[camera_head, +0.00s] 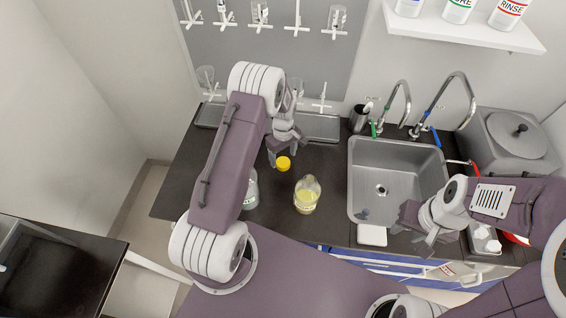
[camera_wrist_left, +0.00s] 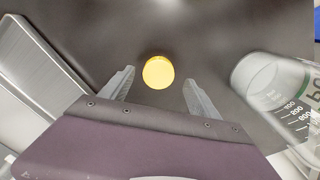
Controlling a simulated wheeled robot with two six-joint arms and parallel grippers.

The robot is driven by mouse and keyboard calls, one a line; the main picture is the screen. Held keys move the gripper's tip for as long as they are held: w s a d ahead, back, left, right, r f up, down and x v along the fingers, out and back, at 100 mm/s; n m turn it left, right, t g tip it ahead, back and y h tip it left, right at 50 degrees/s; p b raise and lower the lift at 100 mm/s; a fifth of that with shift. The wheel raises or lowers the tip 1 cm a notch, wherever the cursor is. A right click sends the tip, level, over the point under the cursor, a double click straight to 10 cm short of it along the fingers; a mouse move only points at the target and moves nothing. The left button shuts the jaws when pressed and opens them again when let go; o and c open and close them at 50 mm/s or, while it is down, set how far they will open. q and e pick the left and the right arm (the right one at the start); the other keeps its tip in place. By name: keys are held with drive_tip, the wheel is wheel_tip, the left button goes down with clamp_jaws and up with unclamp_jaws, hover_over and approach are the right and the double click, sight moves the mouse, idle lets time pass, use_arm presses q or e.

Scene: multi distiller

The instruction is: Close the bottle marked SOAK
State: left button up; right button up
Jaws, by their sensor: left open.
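A round yellow cap (camera_head: 283,163) lies on the dark counter. My left gripper (camera_head: 281,157) is open above it, and the left wrist view shows the cap (camera_wrist_left: 158,72) between the two spread fingertips (camera_wrist_left: 158,78), with clear gaps on both sides. A bottle with yellowish liquid (camera_head: 307,196) stands to the right and front of the cap. A clear bottle (camera_head: 251,190) is partly hidden behind my left arm. A clear bottle with a scale and green lettering (camera_wrist_left: 282,95) shows in the left wrist view. I cannot read SOAK on any label. My right gripper (camera_head: 416,236) looks open and empty by the sink's front edge.
A steel sink (camera_head: 357,180) with taps is to the right. Several bottles, one marked RINSE (camera_head: 508,12), stand on a white shelf (camera_head: 470,32). A pegboard (camera_head: 262,50) holds glassware above a metal tray (camera_head: 322,127). Another dark table (camera_head: 65,270) is at the left.

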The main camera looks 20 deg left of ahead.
sight(283, 162)
use_arm(q)
drive_tip(key=f, duration=0.4)
drive_tip(key=shift+w+a+p, duration=0.15)
drive_tip(key=shift+w+p, duration=0.1)
drive_tip(key=shift+p, duration=0.05)
drive_tip(key=shift+r, duration=0.1)
use_arm(e)
drive_tip(key=shift+w+r, duration=0.15)
drive_tip(key=shift+r, duration=0.45)
use_arm(q)
drive_tip(key=shift+s, duration=0.1)
drive_tip(key=c, duration=1.4)
drive_tip(key=shift+o, duration=0.2)
drive_tip(key=shift+r, duration=0.1)
